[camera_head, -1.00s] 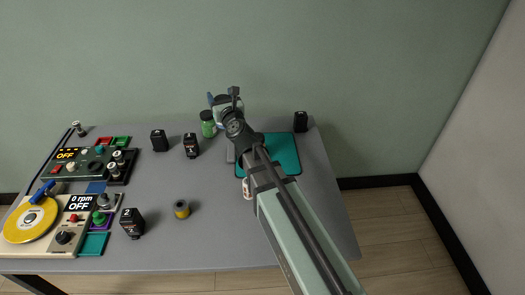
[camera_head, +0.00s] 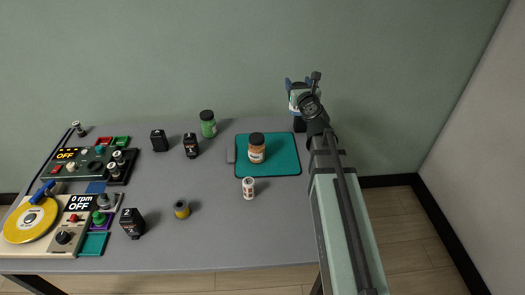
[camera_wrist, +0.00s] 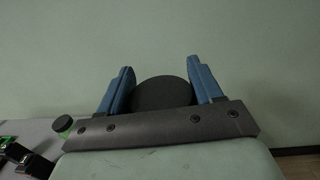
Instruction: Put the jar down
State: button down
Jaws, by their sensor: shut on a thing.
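My gripper (camera_head: 298,98) is raised at the back right of the table, in front of the wall. Its blue fingers are closed on the sides of a jar with a round dark lid (camera_wrist: 162,93), which fills the gap between them in the wrist view. The jar's body is mostly hidden by the gripper. An orange jar with a dark lid (camera_head: 257,150) stands upright on the teal mat (camera_head: 284,160). A green jar with a dark lid (camera_head: 208,125) stands at the back of the table, left of the mat.
A black block (camera_head: 300,124) stands just below my gripper in the head view. A small white-and-orange container (camera_head: 248,188) stands in front of the mat. Other black blocks (camera_head: 191,146), a yellow spool (camera_head: 181,209) and control panels (camera_head: 70,225) lie left. The front right tabletop is clear.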

jog(key=shift+w+d+f, duration=0.1)
jog(key=shift+d+f, duration=0.05)
jog(key=shift+f, duration=0.3)
jog(key=a+f+n+g+y, duration=0.1)
jog(key=a+f+n+y, duration=0.3)
jog(key=a+f+y, duration=0.3)
notch_tip(320, 180, down, 9)
jog(key=a+h, duration=0.1)
jog(key=shift+a, duration=0.25)
dwell(0.4)
jog(key=shift+c, duration=0.9)
grip_release()
